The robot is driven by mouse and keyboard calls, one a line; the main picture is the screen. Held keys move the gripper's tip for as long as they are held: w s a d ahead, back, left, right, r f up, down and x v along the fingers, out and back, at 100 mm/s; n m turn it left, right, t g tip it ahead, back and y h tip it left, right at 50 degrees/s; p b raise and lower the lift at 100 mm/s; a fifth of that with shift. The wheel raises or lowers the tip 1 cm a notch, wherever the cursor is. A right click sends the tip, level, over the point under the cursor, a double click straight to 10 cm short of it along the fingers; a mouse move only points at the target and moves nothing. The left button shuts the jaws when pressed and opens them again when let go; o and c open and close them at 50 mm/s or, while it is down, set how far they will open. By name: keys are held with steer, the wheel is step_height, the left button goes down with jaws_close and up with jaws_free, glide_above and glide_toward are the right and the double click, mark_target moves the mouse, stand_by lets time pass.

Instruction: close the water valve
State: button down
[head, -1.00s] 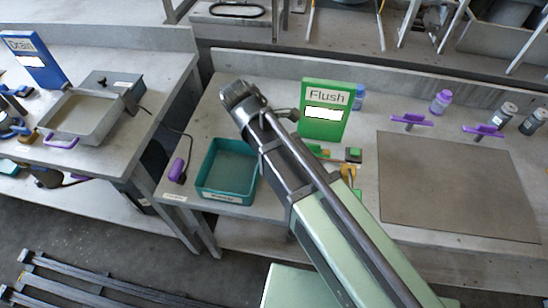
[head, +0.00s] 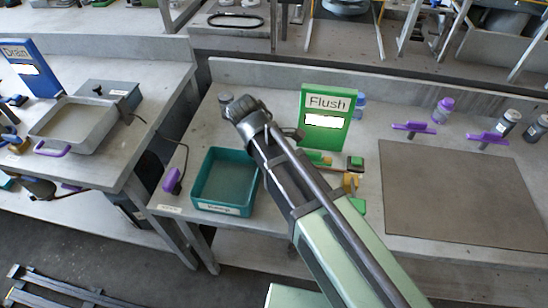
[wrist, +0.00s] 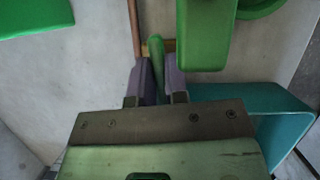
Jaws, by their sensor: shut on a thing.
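In the wrist view my gripper (wrist: 157,85) has its two grey-purple fingers on either side of a slim green lever (wrist: 155,62), closed on it. A brass-coloured part (wrist: 169,46) shows just behind the lever, and a copper-coloured pipe (wrist: 133,30) runs beside it. In the head view my arm covers the gripper and the spot where it holds the lever. Brass-yellow fittings (head: 350,181) with green parts show right of my arm, below the green Flush sign (head: 326,117). I cannot tell how far the lever is turned.
A teal tray (head: 205,207) stands left of my arm; its wall shows in the wrist view (wrist: 265,100). A large green piece (wrist: 206,40) is close right of the fingers. A grey mat (head: 460,190) lies to the right, with purple-handled items (head: 413,128) behind it.

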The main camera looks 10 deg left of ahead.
steer(key=shift+m+g, duration=0.3)
steer(key=shift+m, duration=0.5)
steer(key=c, duration=1.1)
jaws_free()
steer(key=shift+c, duration=0.2)
steer(key=shift+r, duration=0.1)
steer(key=p+v, duration=1)
steer(key=shift+a+r, duration=0.25)
